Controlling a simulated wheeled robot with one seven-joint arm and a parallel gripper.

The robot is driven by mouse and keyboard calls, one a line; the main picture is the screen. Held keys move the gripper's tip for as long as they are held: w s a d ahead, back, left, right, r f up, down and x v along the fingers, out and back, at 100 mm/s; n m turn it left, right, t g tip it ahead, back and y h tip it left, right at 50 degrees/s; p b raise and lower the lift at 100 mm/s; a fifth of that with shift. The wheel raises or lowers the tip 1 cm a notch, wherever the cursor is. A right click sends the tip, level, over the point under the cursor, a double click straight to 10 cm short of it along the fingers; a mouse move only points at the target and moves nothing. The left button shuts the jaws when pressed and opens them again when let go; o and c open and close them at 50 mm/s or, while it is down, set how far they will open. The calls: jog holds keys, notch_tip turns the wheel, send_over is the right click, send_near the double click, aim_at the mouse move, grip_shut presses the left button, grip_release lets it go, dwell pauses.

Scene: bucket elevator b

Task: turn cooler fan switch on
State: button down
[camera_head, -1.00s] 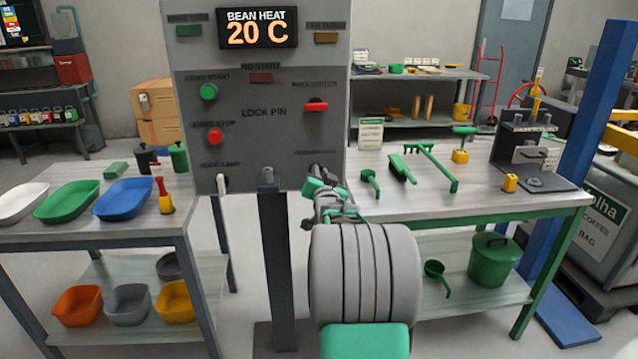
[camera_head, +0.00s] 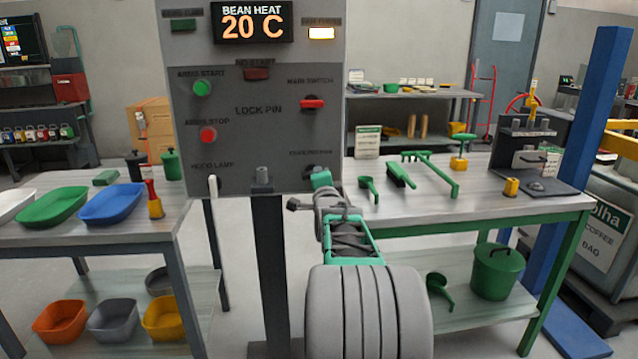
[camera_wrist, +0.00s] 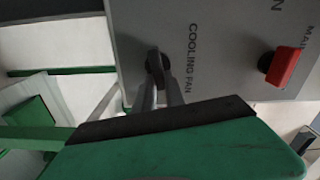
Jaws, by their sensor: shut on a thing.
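The cooling fan switch is a dark round knob (camera_wrist: 154,68) on the grey control panel (camera_wrist: 205,70), beside the "COOLING FAN" lettering. It also shows, partly hidden, at the panel's lower right in the head view (camera_head: 311,171). My gripper (camera_wrist: 160,82) is shut on this knob, its two fingers on either side of it. In the head view my gripper (camera_head: 318,182) is at the panel's lower right edge. The indicator lamp (camera_head: 321,33) at the panel's top right glows bright yellow-white.
The red main switch (camera_head: 312,103) sits above the knob and also shows in the wrist view (camera_wrist: 285,67). Green and red buttons are on the panel's left. A tool table (camera_head: 455,215) stands right, a tray table (camera_head: 110,230) left.

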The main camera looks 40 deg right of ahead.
jog(key=shift+f+m+b, duration=0.15)
jog(key=shift+m+b, duration=0.3)
jog(key=shift+m, duration=0.65)
jog(key=c, duration=1.4)
grip_release()
jog(key=v, duration=0.8)
